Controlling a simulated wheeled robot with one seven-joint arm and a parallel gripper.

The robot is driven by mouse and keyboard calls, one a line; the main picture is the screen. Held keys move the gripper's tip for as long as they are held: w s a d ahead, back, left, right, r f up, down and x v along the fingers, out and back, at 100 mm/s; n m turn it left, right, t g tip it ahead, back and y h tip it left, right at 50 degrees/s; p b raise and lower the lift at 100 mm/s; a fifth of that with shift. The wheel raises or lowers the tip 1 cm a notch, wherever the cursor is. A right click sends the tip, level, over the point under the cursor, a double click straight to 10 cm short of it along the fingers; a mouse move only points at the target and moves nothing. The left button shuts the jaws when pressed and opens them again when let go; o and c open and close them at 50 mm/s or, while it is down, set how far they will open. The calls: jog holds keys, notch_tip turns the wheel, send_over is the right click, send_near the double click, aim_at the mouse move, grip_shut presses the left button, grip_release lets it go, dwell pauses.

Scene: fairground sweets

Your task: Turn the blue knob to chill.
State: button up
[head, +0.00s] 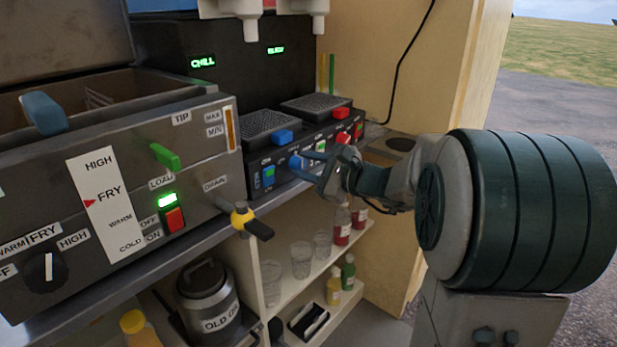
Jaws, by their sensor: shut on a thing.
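The black two-sided machine stands right of the fryer, with a control panel (262,160) along its front. The blue knob (296,160) is on the left half of this panel, small and partly hidden by my fingers. My gripper (303,168) reaches in from the right and is shut on the blue knob. The knob's pointer and the marks around it are too small to read. The left green display (202,62) above reads CHILL; the right display (276,49) is too small to read surely.
Cups and bottles (342,222) stand on shelves below.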

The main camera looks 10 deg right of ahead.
jog(key=shift+d+n+b, duration=0.1)
jog(key=shift+n+b, duration=0.3)
jog(key=o, duration=1)
jog(key=shift+c, duration=0.2)
jog(key=p+v, duration=0.2)
jog(key=v, duration=1.1)
jog(key=shift+s+d+r, duration=0.15)
jog(key=shift+s, duration=0.2)
